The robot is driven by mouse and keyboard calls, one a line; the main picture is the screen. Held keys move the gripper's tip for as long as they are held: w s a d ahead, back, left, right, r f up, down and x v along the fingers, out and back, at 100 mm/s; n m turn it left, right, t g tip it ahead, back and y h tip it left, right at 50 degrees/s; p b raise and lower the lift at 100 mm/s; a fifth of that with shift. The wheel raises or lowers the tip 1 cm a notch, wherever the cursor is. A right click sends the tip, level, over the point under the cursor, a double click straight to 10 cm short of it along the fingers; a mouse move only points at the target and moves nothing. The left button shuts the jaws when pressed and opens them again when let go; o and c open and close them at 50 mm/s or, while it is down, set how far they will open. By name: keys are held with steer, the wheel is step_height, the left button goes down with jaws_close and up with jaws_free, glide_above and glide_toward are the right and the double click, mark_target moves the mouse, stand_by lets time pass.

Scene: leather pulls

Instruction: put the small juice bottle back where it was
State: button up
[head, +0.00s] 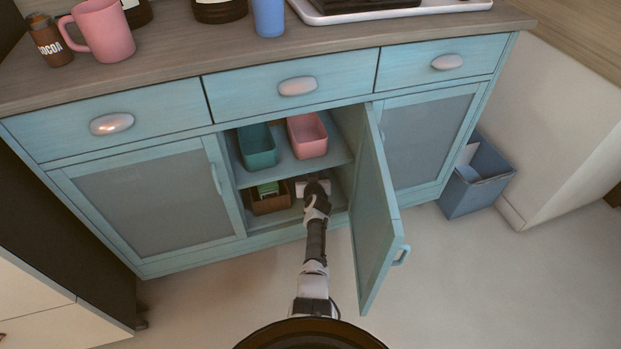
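My gripper (317,188) reaches through the open door into the lower level of the middle cabinet (226,185). It is small and dark here, and my arm covers part of it, so its fingers cannot be made out. A pale shape shows around the gripper, and I cannot tell what it is. I cannot make out a small juice bottle anywhere in view.
A brown box (271,208) with green items is left of my gripper. A teal bin (257,152) and a pink bin (307,143) sit on the shelf above. The open door (375,215) stands close right of my arm. A blue wastebasket (470,190) stands farther right.

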steer(key=shift+r, duration=0.15)
steer(key=shift+f, duration=0.2)
steer(key=o, duration=1.3)
steer(key=shift+o, duration=0.2)
steer(key=shift+r, duration=0.2)
